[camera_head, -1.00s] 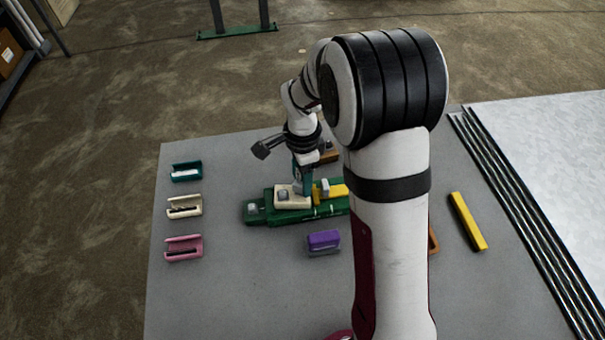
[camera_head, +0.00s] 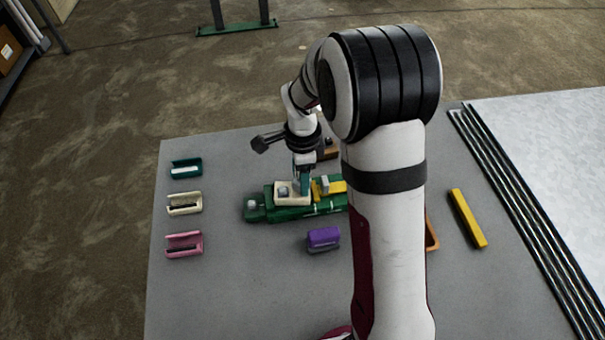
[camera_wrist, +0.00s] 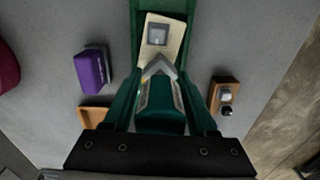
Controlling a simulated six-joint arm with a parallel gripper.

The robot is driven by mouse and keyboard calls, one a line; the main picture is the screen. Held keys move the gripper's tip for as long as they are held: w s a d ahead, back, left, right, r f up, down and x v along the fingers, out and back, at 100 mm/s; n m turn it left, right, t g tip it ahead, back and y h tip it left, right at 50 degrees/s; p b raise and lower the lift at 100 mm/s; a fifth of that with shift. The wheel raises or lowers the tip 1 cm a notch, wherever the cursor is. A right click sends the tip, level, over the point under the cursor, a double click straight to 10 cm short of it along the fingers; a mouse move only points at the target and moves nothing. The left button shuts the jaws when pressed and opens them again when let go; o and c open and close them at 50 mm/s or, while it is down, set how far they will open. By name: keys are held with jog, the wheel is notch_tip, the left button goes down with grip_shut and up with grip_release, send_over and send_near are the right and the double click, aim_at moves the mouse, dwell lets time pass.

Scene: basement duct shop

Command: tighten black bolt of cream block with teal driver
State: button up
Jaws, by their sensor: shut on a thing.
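The cream block (camera_head: 291,201) sits on a long green fixture (camera_head: 256,213); it also shows in the wrist view (camera_wrist: 172,45). A grey square piece (camera_wrist: 157,35) is on its far part. I cannot make out a black bolt. My gripper (camera_wrist: 161,103) is shut on the teal driver (camera_wrist: 160,108), which also shows in the head view (camera_head: 304,184). The driver is over the right part of the cream block. A pale angled piece (camera_wrist: 160,66) shows at its front, over the block's near end. I cannot tell whether the tip touches a bolt.
A yellow block (camera_head: 331,188) sits beside the cream one on the fixture. A purple block (camera_head: 323,238) stands in front. Teal (camera_head: 186,169), cream (camera_head: 184,203) and pink (camera_head: 184,244) holders line the left. A yellow bar (camera_head: 467,218) lies right. A wooden block (camera_wrist: 225,95) stands nearby.

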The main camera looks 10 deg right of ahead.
jog(key=shift+m, duration=0.7)
jog(key=m, duration=0.3)
jog(key=shift+m, duration=1)
jog(key=m, duration=0.6)
jog(key=shift+s+m, duration=0.1)
jog(key=shift+m, duration=0.3)
jog(key=shift+n, duration=0.6)
jog(key=shift+r, duration=2.55)
